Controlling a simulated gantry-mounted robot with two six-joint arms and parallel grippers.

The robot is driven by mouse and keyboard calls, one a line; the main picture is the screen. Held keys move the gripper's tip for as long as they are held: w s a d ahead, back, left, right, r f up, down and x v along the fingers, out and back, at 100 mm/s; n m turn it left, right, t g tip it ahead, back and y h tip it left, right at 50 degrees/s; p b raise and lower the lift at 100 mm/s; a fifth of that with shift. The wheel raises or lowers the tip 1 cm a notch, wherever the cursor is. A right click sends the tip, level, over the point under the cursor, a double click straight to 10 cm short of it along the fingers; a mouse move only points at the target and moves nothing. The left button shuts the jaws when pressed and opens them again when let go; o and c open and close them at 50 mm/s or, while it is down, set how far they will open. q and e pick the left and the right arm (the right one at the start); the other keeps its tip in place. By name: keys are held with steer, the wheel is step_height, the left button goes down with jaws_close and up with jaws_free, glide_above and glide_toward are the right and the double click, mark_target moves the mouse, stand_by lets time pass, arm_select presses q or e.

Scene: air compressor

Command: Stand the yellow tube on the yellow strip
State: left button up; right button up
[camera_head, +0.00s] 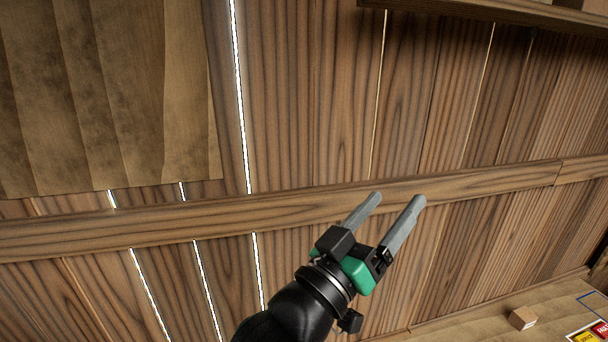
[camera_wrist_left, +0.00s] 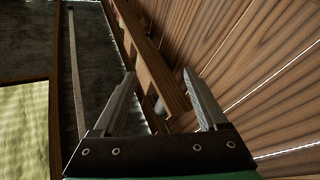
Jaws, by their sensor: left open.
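My left gripper (camera_head: 397,199) is open, its two grey fingers raised in front of the plank wall in the head view. The fingers also show in the left wrist view (camera_wrist_left: 159,74), apart, with no object clearly held between them. A small pale shape beyond the fingers in that view is too unclear to name. I cannot make out the yellow tube or the yellow strip in either view. My right gripper is not in view.
A plank wall with a horizontal wooden rail (camera_head: 480,183) fills the head view. At the lower right, a wooden surface (camera_head: 455,328) carries a small wooden block (camera_head: 522,318) and cut-off yellow (camera_head: 584,337) and red (camera_head: 602,329) labelled patches.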

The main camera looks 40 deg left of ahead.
arm_select(q)
steer(key=s+a+r+m+t, duration=0.1)
steer(key=s+r+m+t, duration=0.3)
steer(key=s+r, duration=0.9)
steer(key=s+t, duration=0.1)
steer(key=s, duration=0.1)
steer(key=shift+s+a+r+t, duration=0.15)
steer(key=shift+s+a+t, duration=0.25)
step_height(320, 180, down, 22)
steer(key=b, duration=2.2)
